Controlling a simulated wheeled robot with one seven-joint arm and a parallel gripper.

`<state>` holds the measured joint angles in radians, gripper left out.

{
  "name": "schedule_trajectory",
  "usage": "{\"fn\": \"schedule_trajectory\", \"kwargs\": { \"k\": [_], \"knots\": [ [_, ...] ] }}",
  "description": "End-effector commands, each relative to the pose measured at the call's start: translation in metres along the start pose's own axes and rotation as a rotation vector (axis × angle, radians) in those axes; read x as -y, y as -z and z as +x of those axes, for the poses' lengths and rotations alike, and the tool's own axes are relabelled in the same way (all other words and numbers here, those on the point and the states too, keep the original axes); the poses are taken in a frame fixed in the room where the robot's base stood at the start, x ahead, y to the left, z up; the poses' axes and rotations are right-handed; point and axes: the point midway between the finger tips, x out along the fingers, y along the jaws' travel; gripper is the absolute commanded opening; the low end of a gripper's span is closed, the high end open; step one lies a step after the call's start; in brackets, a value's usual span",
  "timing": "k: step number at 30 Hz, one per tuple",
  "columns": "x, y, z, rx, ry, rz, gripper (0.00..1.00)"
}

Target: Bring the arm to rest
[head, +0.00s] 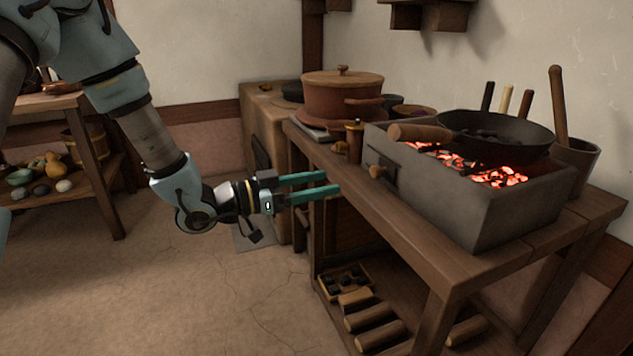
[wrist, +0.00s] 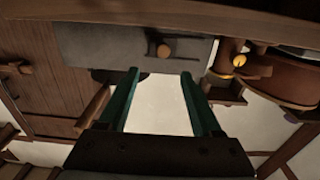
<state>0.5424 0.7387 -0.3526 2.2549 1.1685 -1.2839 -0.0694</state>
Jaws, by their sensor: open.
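My gripper (head: 332,185) is open and empty, with two long green fingers held apart. In the head view it reaches to the right at the left edge of the wooden table (head: 455,270), and its fingertips seem close to the table's side. In the wrist view the gripper (wrist: 160,80) also shows nothing between its fingers. That view appears turned over, with the grey brazier wall (wrist: 110,50) and its wooden knob (wrist: 164,51) ahead of the fingertips. I cannot tell whether the fingers touch the table.
A grey brazier (head: 490,205) with glowing coals holds a black pan (head: 497,130) on the table. A lidded clay pot (head: 342,95) stands behind. Logs (head: 370,317) lie on the lower shelf. A side shelf (head: 75,200) stands at left. Open floor (head: 180,300) lies in front.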

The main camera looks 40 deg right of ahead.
Motion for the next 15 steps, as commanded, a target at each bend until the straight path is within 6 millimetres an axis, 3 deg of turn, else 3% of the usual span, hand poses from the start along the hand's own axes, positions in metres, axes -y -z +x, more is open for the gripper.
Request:
{"fn": "schedule_trajectory", "kwargs": {
  "k": [10, 13, 15],
  "knots": [
    [0.005, -0.001, -0.003, 0.017, 0.018, 0.003, 0.66],
    [0.027, -0.009, -0.018, 0.096, 0.102, 0.011, 0.66],
    [0.053, -0.018, -0.042, 0.194, 0.208, 0.011, 0.66]
  ]
}}
